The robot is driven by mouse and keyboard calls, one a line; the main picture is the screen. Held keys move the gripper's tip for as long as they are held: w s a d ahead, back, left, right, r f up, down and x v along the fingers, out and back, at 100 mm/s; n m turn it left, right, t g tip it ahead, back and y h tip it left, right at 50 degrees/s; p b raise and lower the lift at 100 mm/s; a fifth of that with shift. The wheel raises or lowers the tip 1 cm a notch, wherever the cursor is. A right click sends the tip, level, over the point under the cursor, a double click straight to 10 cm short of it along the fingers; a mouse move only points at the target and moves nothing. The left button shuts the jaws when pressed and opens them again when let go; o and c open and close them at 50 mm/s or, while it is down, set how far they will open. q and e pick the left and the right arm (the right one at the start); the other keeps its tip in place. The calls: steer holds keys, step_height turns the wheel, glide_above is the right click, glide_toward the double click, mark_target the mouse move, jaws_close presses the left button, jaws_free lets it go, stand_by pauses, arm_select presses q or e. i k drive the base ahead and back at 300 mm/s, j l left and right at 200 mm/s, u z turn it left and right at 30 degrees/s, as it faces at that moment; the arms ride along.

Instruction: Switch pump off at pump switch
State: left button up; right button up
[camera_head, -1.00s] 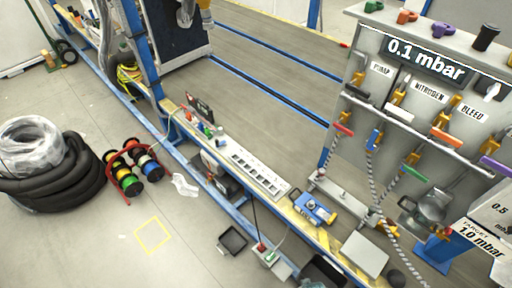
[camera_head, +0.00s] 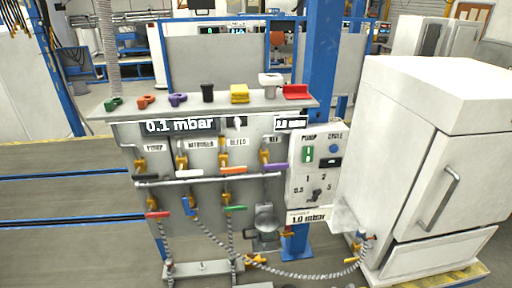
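The pump switch (camera_head: 308,153) is a green rocker-like control under a PUMP label on the white control box (camera_head: 300,180), right of the valve panel. Its exact position is too small to tell. A blue button (camera_head: 333,148) under a second label and a dial (camera_head: 316,194) with numbers around it share the box. A separate PUMP label (camera_head: 154,148) is on the valve panel, above a valve with a black handle. Neither of my grippers shows in the head view.
The grey valve panel (camera_head: 205,215) has several coloured handles and a display reading 0.1 mbar (camera_head: 178,125). Coloured fittings line its top shelf. A white cabinet (camera_head: 400,150) stands close to the right of the control box. A blue post (camera_head: 322,60) rises behind it. Hoses hang below.

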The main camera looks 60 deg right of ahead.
mark_target(308, 151)
steer(key=z, duration=2.3)
